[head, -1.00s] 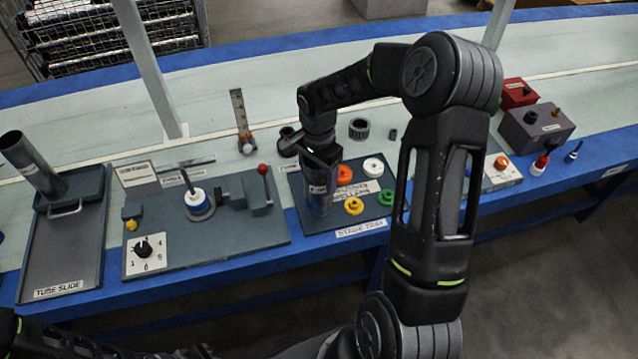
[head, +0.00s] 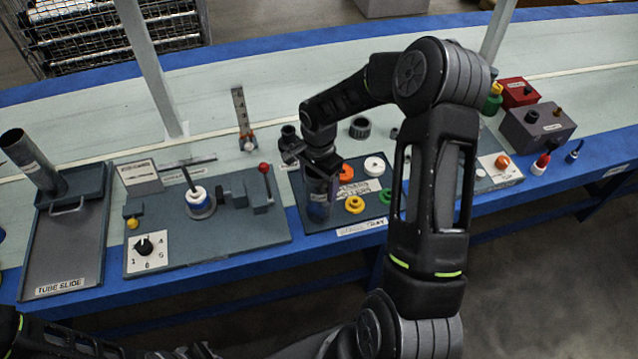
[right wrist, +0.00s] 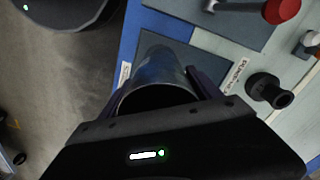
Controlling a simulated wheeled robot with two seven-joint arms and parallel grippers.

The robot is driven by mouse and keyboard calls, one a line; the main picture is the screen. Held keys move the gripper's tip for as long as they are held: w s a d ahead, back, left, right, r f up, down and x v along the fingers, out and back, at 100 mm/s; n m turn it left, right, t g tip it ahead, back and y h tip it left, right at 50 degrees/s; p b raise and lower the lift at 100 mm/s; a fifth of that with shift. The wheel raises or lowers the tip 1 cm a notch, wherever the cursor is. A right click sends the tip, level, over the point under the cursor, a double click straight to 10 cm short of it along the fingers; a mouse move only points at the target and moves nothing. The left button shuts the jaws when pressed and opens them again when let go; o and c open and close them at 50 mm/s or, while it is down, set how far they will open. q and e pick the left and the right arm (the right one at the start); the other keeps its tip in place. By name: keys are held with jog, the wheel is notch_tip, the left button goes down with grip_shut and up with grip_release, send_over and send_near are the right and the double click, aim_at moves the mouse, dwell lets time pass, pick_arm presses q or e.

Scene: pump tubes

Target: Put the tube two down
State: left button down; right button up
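The tube (head: 318,199) is a dark blue-grey cylinder with a small pale label too small to read. It stands upright at the left end of the stage tray (head: 345,228). My right gripper (head: 318,164) is at its top. In the right wrist view the tube (right wrist: 160,72) shows its open dark mouth between the two fingers of my right gripper (right wrist: 157,90). The fingers look spread, one at each side of the tube. The tray under the tube is partly hidden. My left arm shows only at the bottom left; its gripper is out of the picture.
The tray also holds orange, white, yellow (head: 354,204) and green rings. Left of it is a panel with a red-knobbed lever (head: 264,168) and a dial (head: 145,247). The tube slide (head: 65,250) is at far left. Dark fittings (head: 359,128) stand behind the tray.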

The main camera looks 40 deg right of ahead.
jog(key=o, duration=0.4)
jog(key=shift+c, duration=0.2)
jog(key=shift+r, duration=0.1)
notch_tip(320, 180, up, 12)
jog(key=b, duration=0.1)
dwell(0.8)
